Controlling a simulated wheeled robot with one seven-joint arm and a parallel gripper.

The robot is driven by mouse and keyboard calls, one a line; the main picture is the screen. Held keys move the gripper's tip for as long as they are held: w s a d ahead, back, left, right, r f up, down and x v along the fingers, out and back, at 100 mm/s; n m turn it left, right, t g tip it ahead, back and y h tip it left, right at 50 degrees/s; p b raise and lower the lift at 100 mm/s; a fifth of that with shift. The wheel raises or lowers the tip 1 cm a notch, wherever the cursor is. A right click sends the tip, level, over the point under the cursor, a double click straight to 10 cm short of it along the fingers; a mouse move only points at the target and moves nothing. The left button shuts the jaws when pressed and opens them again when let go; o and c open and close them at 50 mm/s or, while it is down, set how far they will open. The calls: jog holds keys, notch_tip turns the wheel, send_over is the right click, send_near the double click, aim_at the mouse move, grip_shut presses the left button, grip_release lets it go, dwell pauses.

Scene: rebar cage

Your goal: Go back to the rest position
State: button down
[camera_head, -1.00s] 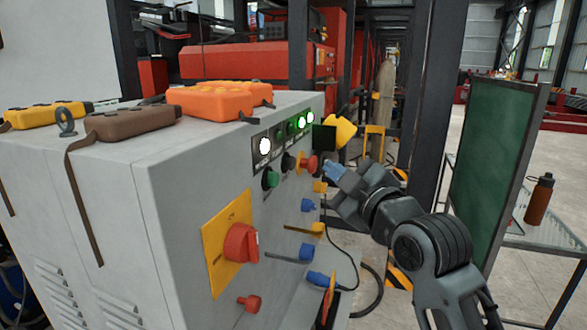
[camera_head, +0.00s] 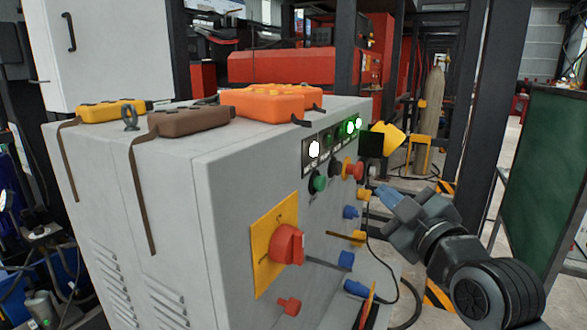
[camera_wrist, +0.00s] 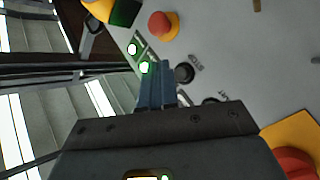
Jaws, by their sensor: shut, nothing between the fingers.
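My gripper (camera_head: 386,194) is in front of the control face of a grey cabinet (camera_head: 235,190), just right of its row of buttons in the head view. Its blue fingers are together and hold nothing. In the wrist view the closed fingers (camera_wrist: 156,88) point toward the panel, near two lit green lamps and a black button (camera_wrist: 184,73). I cannot tell whether the fingertips touch the panel. A red mushroom button (camera_head: 353,169) on a yellow base is close to the gripper. A large red rotary switch (camera_head: 287,245) on a yellow plate is lower left.
Orange (camera_head: 270,102), brown (camera_head: 181,121) and yellow (camera_head: 112,111) pendants lie on the cabinet top. Blue and yellow connectors stick out of the face below my gripper. A green board (camera_head: 545,185) stands at right, with open floor between it and the cabinet.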

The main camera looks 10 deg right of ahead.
jog(key=s+a+f+m+g+h, duration=0.1)
jog(key=s+a+f+m+h, duration=0.15)
jog(key=s+f+m, duration=1.15)
jog(key=s+d+f+n+g, duration=0.1)
jog(key=s+f, duration=0.1)
jog(key=s, duration=1.4)
jog(key=s+d+f+n+g, duration=0.1)
jog(key=s+f+n, duration=0.1)
jog(key=s, duration=1.4)
jog(key=shift+s+f+n+g, duration=0.15)
jog(key=shift+s+n+g, duration=0.15)
jog(key=shift+g, duration=0.1)
jog(key=c, duration=1.8)
grip_release()
jog(key=shift+w, duration=0.1)
